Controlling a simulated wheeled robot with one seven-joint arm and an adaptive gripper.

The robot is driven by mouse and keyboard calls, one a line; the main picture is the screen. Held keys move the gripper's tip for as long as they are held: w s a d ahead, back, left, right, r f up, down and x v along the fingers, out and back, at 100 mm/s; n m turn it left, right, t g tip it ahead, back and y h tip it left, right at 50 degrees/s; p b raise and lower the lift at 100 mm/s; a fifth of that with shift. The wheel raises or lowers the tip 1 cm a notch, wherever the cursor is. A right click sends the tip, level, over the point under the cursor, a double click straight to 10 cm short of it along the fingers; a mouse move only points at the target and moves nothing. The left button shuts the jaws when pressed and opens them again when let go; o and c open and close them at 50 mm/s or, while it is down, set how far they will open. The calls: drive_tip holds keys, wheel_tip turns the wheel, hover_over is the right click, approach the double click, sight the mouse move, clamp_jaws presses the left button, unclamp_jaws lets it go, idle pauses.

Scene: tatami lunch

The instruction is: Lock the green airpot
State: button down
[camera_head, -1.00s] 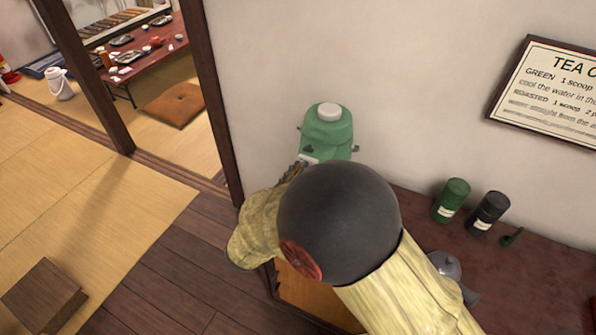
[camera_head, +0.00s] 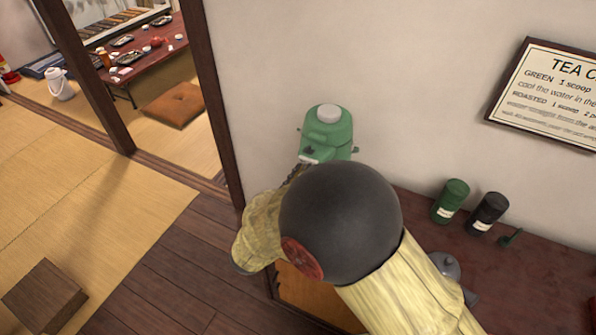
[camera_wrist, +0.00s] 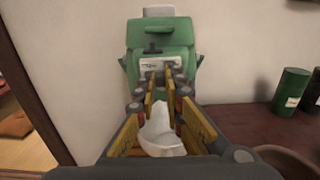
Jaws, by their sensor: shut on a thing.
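The green airpot (camera_head: 334,130) stands upright on the dark red table against the wall, with a pale round top. In the wrist view the airpot (camera_wrist: 178,35) fills the upper middle, with a small dark piece (camera_wrist: 153,49) on its front above a pale panel. My gripper (camera_wrist: 160,78) points at this front, fingertips at the pale panel. Its jaws are shut on a small part there, which the fingers hide. A white vessel-like thing (camera_wrist: 161,135) shows between the fingers, nearer the camera; I cannot tell whether it stands below them. My arm hides most of the gripper in the head view.
A green canister (camera_head: 451,201), a dark canister (camera_head: 488,213) and a small dark scoop (camera_head: 511,237) are to the right on the table (camera_head: 540,270). A grey lidded pot (camera_head: 446,265) is beside my arm. A wooden post (camera_head: 211,100) stands left of the airpot.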

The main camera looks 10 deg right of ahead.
drive_tip(key=shift+s+d+p, duration=0.3)
drive_tip(key=shift+s+d, duration=0.15)
drive_tip(key=shift+d, duration=0.25)
drive_tip(key=c, duration=2)
unclamp_jaws()
drive_tip(key=shift+o, duration=0.6)
drive_tip(key=v, duration=1.2)
drive_tip(key=shift+a+f, duration=0.1)
drive_tip(key=shift+f, duration=0.1)
